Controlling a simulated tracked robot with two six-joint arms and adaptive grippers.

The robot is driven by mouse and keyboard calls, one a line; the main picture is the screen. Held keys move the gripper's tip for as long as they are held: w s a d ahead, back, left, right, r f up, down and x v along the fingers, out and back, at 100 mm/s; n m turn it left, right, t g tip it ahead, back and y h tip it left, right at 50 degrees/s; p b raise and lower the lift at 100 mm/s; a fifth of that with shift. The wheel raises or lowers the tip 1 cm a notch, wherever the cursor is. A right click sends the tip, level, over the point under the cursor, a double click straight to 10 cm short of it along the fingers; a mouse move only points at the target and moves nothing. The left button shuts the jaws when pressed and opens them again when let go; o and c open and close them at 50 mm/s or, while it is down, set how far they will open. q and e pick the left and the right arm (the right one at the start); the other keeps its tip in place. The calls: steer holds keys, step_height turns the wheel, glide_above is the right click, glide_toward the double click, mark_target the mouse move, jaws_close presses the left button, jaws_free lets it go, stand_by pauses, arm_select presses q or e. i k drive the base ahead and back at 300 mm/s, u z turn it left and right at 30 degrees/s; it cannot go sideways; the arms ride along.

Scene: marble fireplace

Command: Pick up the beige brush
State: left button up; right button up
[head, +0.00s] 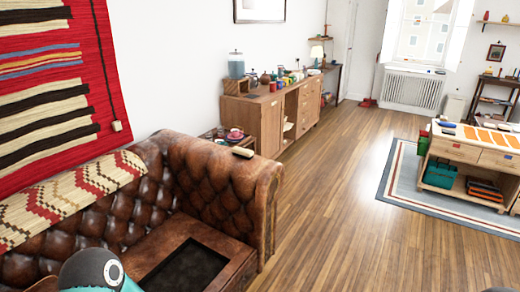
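A small beige object (243,152), which looks like the beige brush, lies on top of the right arm of the brown leather sofa (215,178). It is too small to make out bristles or a handle. A dark, rounded part with teal, likely of my own arm, shows at the bottom left edge. No fingertips of either gripper show in this view.
A wooden sideboard (270,112) with jars and pots stands behind the sofa arm. A small side table (212,133) with red dishes is beside the sofa. A dark tray (186,268) lies on the seat. Wooden floor (335,215) to the right is clear, up to a rug (395,190).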

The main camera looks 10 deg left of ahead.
mark_target(237, 152)
steer(key=z, duration=0.45)
steer(key=i, duration=2.55)
steer(key=u, duration=0.6)
